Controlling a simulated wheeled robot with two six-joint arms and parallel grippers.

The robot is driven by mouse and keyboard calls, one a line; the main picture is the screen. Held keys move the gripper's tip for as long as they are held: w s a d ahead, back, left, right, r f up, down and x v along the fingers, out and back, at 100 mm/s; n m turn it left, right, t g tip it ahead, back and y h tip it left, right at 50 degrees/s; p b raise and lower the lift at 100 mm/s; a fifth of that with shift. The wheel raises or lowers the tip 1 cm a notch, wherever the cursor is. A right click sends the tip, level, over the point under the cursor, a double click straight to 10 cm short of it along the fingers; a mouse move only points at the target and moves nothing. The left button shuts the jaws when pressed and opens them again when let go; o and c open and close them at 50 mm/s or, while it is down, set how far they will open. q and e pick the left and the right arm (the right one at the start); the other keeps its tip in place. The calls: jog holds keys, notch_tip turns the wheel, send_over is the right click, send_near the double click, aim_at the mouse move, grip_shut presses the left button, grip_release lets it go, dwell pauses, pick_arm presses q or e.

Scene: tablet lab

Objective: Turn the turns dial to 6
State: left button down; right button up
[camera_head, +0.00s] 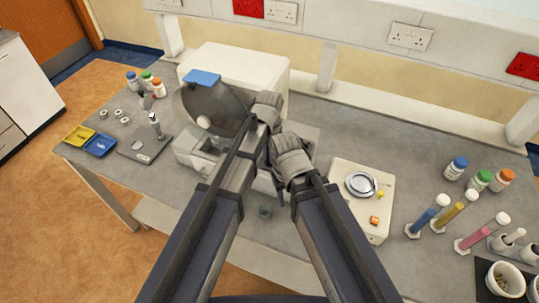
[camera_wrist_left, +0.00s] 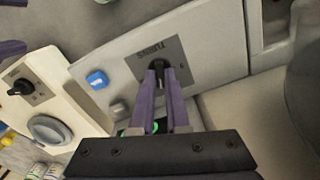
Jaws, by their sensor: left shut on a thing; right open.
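The turns dial (camera_wrist_left: 158,66) is a small black knob on a grey plate marked TURNS, on the pale front panel (camera_wrist_left: 215,45) of the machine. In the left wrist view my left gripper (camera_wrist_left: 160,76) has its purple fingers closed on the knob from both sides. The knob's pointer and the scale numbers are too small or covered to read. In the head view my arms hide the dial. My right gripper (camera_head: 291,160) is open, low and close to the left arm; its fingertips are hard to make out.
The machine's dark drum (camera_head: 212,108) stands left of my arms. A white device with a round dish (camera_head: 361,184) stands to the right. Tubes and bottles (camera_head: 454,168) stand further right.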

pick_arm(q)
jog(key=shift+m, duration=0.7)
jog(key=c, duration=0.9)
grip_release()
jog(key=shift+r, duration=0.1)
notch_tip(320, 180, up, 8)
jog(key=p, duration=0.8)
jog(key=shift+f, duration=0.2)
